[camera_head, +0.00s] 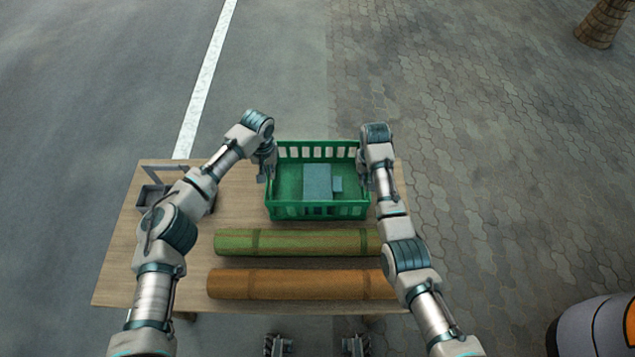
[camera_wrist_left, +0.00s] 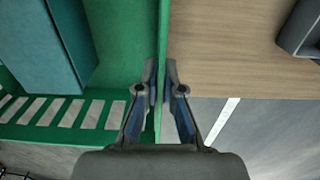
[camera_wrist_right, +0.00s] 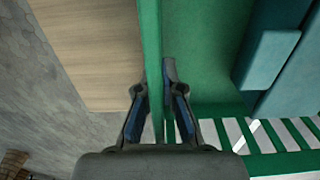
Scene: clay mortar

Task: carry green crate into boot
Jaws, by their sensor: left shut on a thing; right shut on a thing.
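The green crate (camera_head: 318,210) has slatted sides and is at the far part of the wooden table, with blue-grey boxes (camera_head: 317,182) inside. My left gripper (camera_head: 266,172) is shut on the crate's left wall; in the left wrist view the fingers (camera_wrist_left: 160,82) pinch the green wall (camera_wrist_left: 163,40) from both sides. My right gripper (camera_head: 364,170) is shut on the right wall; in the right wrist view the fingers (camera_wrist_right: 156,82) straddle that wall (camera_wrist_right: 150,30). I cannot tell whether the crate rests on the table or is just above it. No boot is recognisable.
The wooden table (camera_head: 160,270) carries a green roll (camera_head: 300,242) and an orange roll (camera_head: 295,284) in front of the crate. A grey open tray (camera_head: 152,192) is at the left, partly behind my left arm.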

